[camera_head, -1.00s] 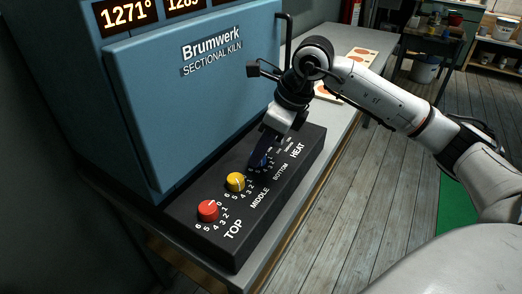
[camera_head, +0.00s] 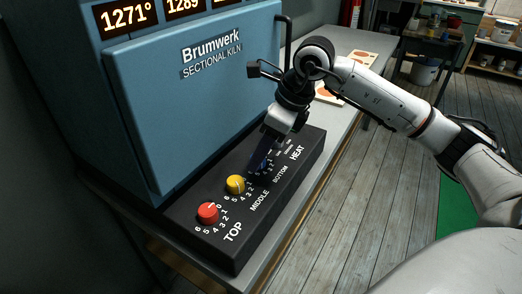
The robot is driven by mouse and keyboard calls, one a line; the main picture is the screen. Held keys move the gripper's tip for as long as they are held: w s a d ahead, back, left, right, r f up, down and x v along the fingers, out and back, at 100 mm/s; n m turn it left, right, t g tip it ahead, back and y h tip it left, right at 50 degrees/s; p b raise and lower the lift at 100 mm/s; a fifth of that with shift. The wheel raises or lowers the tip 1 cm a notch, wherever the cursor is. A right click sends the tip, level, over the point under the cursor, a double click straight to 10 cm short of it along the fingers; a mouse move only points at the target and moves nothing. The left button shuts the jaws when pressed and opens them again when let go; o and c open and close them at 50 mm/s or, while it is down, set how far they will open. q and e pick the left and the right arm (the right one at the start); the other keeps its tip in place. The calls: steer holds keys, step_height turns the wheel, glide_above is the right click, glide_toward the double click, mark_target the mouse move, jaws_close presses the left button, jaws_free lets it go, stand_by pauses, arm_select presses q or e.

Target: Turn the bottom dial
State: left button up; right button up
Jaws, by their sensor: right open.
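The black control panel (camera_head: 240,232) runs along the front of the blue kiln (camera_head: 185,110). The red top dial (camera_head: 208,212) and the yellow middle dial (camera_head: 235,184) show clearly on it. The bottom dial's number ring shows next to the BOTTOM label, and a small dark blue part of the dial (camera_head: 264,163) seems to show under my gripper. My right gripper (camera_head: 260,162) points down at this spot with its jaws open around or right at the dial. Its fingers hide most of the dial, so I cannot tell whether they touch it. My left gripper is not in view.
The panel stands on a grey table (camera_head: 345,95) that reaches back to the right, with papers bearing orange shapes on it. A door handle (camera_head: 288,40) stands out at the kiln's right edge. Wooden floor lies open to the right.

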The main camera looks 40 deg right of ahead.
steer(key=v, duration=1)
